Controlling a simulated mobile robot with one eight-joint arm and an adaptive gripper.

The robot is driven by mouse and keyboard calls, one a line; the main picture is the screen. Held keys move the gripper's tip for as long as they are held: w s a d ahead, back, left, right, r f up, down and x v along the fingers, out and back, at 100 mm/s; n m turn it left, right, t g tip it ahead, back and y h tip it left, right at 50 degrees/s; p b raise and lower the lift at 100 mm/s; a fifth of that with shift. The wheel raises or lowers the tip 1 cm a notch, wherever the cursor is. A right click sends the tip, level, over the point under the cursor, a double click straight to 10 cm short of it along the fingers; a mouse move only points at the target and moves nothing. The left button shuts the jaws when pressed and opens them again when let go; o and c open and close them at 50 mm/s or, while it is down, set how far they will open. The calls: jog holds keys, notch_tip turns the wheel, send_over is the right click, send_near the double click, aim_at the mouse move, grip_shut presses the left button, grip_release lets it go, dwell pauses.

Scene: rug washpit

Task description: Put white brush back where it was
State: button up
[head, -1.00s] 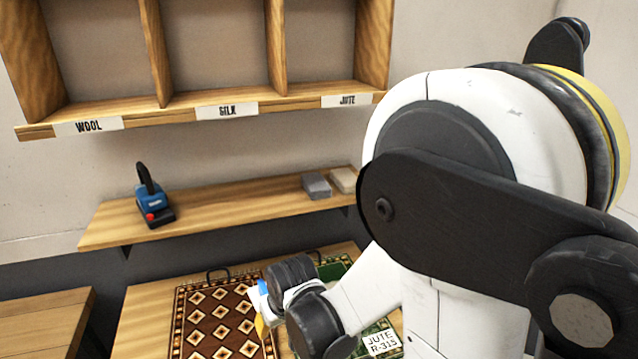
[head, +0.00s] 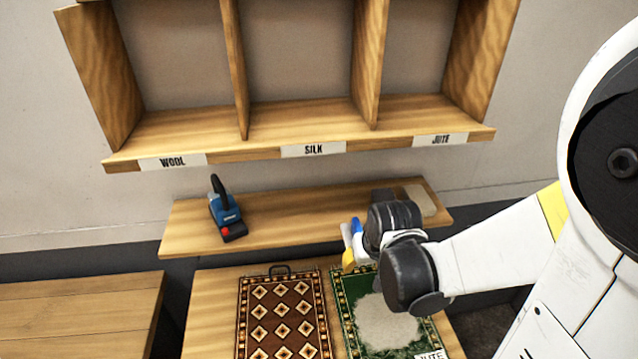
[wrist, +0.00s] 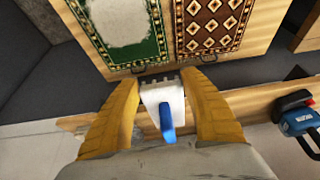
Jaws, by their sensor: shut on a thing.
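The white brush (wrist: 160,97) is between the yellow fingers of my gripper (wrist: 158,105) in the wrist view, with a blue part on it. My gripper is shut on it. In the head view, my gripper (head: 352,250) is above the back edge of the green rug, in front of the wall shelf; a white and blue bit of the brush shows beside a yellow finger. The narrow wooden shelf (head: 280,215) runs along the wall. On its right end are a pale block (head: 420,200) and a grey block, the grey one mostly hidden by my wrist.
A blue tool with a black handle (head: 225,212) stands on the shelf's left. A brown patterned rug (head: 283,315) and a green rug with a pale patch (head: 345,290) lie on the table. Empty cubbies (head: 300,120) marked WOOL, SILK and JUTE hang above. Mid-shelf is clear.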

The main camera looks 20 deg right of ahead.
send_near(348, 220)
jog(key=f, duration=0.1)
jog(key=s+f, duration=0.1)
jog(key=f, duration=0.1)
jog(key=a+f, duration=0.1)
jog(key=f, duration=0.1)
jog(key=shift+s+f, duration=0.2)
jog(key=shift+s, duration=0.05)
jog(key=w, duration=0.2)
jog(key=w+f, duration=0.1)
jog(key=shift+w+d+p, duration=0.1)
jog(key=shift+d+p, duration=0.2)
jog(key=shift+f, duration=0.3)
jog(key=shift+r, duration=0.1)
jog(key=o, duration=1.1)
